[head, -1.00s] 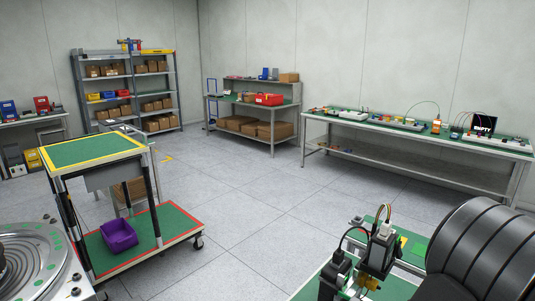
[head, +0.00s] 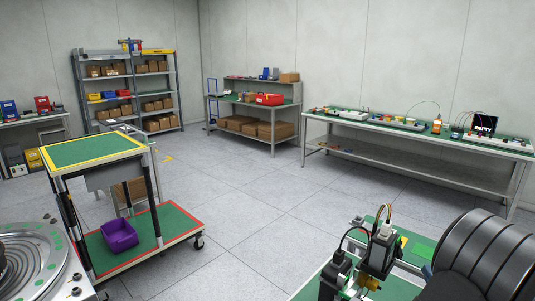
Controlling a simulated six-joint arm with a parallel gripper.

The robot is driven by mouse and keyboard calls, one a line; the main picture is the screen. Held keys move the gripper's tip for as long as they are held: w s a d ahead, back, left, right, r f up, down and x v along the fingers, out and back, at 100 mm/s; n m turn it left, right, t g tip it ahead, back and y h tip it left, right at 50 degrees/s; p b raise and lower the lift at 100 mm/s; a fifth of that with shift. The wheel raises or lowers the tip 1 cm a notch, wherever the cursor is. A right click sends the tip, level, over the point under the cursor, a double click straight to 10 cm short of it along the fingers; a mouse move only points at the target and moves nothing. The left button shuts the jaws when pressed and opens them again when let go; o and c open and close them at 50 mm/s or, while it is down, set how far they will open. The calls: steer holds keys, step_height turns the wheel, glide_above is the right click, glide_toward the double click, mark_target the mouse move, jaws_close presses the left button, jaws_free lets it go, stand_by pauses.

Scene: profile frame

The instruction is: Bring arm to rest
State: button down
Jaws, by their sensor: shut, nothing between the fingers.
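A large dark ribbed rounded part, which looks like a link of my arm (head: 485,262), fills the lower right corner of the head view. My gripper itself does not show in this view, so its fingers and anything near them are hidden from me. The arm part hides some of the green-topped bench (head: 403,287) behind it.
Black devices with cables (head: 378,252) stand on that bench, close left of the arm part. A cart (head: 172,222) at left carries a purple bin (head: 119,235) on its lower deck. A long workbench (head: 420,143) lines the right wall. The middle floor (head: 270,215) is clear.

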steer(key=s+d+m+g+y, duration=0.3)
steer(key=s+d+m+y, duration=0.2)
steer(key=s+m+y, duration=0.3)
steer(key=shift+s+f+m, duration=0.15)
steer(key=shift+s+m, duration=0.3)
steer(key=shift+m, duration=0.75)
stand_by(0.6)
steer(key=shift+a, duration=0.1)
stand_by(0.4)
steer(key=shift+w+a+n+t+h, duration=0.25)
steer(key=shift+a+n+t+h, duration=0.25)
steer(key=shift+n, duration=0.45)
steer(key=shift+w+a+n+t+h, duration=0.15)
steer(key=shift+w+a+n+h, duration=0.15)
steer(key=shift+n+h, duration=0.45)
steer(key=shift+w+a+n+t+h, duration=0.2)
steer(key=shift+a+n+t+h, duration=0.2)
steer(key=shift+n, duration=0.7)
